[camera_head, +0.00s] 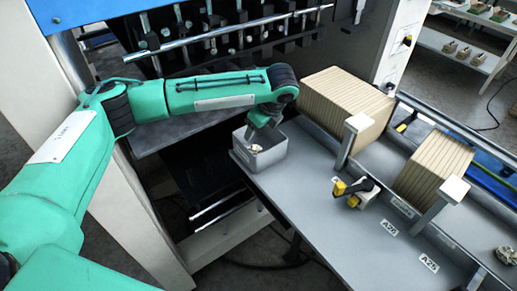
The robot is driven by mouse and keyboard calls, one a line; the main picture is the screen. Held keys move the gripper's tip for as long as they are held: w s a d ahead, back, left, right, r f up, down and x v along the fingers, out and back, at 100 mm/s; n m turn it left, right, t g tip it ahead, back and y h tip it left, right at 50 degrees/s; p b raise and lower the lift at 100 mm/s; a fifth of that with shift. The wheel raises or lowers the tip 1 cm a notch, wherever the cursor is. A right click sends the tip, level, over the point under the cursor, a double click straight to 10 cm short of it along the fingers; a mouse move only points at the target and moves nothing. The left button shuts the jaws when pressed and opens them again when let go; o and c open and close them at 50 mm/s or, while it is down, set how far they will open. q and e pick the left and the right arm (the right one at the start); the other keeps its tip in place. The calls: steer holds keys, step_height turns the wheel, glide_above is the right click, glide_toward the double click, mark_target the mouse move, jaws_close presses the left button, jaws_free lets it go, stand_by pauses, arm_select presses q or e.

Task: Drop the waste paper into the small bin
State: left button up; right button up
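The small grey bin (266,162) stands at the left corner of the grey table. My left gripper (257,136) points down into the bin's opening; its fingers are too small and dark to tell whether they are open. A small pale crumpled piece of waste paper (254,149) shows inside the bin's rim, just below the gripper. I cannot tell whether the fingers touch it. Another crumpled pale lump (506,255) lies at the table's far right edge. My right gripper is not in view.
Two stacks of brown kraft sheets, one large (345,103) and one smaller (432,165), stand behind metal posts. A black and yellow clamp (354,190) sits on the grey table (310,205). The machine's dark frame is behind my arm.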

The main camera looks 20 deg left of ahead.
arm_select(q)
steer(key=b+v, duration=0.4)
steer(key=v, duration=0.7)
steer(key=shift+r, duration=0.25)
steer(key=shift+d+f, duration=0.1)
steer(key=shift+d, duration=0.05)
